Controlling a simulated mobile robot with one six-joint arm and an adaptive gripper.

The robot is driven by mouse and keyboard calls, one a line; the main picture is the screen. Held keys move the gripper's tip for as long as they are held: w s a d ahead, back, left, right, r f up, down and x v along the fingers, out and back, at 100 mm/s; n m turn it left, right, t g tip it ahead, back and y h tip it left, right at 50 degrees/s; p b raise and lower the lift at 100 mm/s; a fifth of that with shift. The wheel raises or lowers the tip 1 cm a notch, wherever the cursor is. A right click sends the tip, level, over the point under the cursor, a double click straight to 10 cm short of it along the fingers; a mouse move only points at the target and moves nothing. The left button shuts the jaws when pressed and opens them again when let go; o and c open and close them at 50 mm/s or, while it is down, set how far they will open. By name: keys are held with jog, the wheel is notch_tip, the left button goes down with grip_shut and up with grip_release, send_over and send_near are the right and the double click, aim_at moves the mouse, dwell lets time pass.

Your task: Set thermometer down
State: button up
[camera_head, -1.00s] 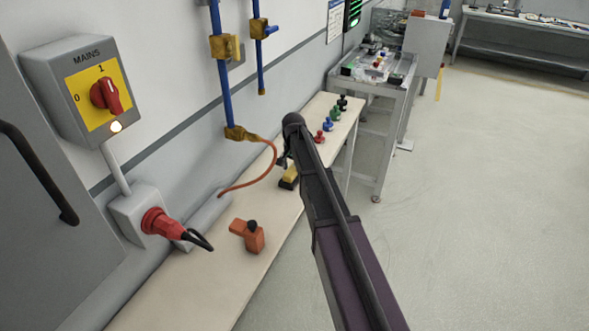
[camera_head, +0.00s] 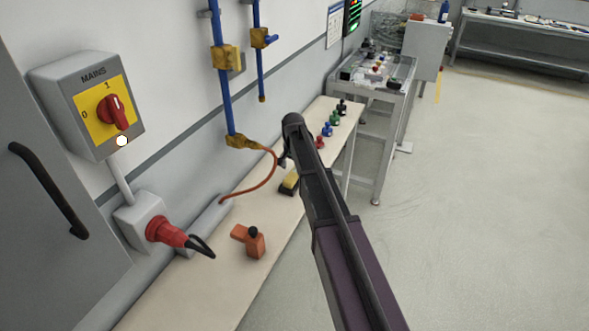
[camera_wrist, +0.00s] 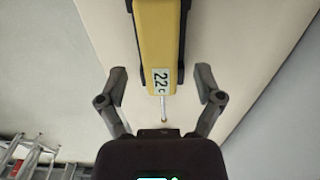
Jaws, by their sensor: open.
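The thermometer is a yellow block with dark sides, a small display reading 22 C and a thin metal probe. In the wrist view the thermometer (camera_wrist: 158,40) lies over the pale bench top, with its probe end between the open fingers of my gripper (camera_wrist: 161,84). Gaps show between both fingers and the thermometer. In the head view the thermometer (camera_head: 290,182) is on the narrow bench, partly hidden by my arm. My gripper's fingertips are mostly hidden there behind the arm.
An orange tool (camera_head: 251,241) lies nearer on the bench (camera_head: 205,275). An orange hose (camera_head: 262,184) runs close to my gripper. Several coloured knobbed pieces (camera_head: 328,129) stand farther along. A mains switch box (camera_head: 88,104) and red plug (camera_head: 163,230) are at left. Floor at right is clear.

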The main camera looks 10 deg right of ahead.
notch_tip(320, 180, up, 10)
jog(key=p, duration=0.8)
jog(key=shift+f+p, duration=0.25)
jog(key=shift+p, duration=0.15)
jog(key=s+n, duration=0.7)
jog(key=s, duration=2.2)
jog(key=shift+d, duration=0.2)
jog(key=c, duration=0.4)
jog(key=shift+d, duration=0.1)
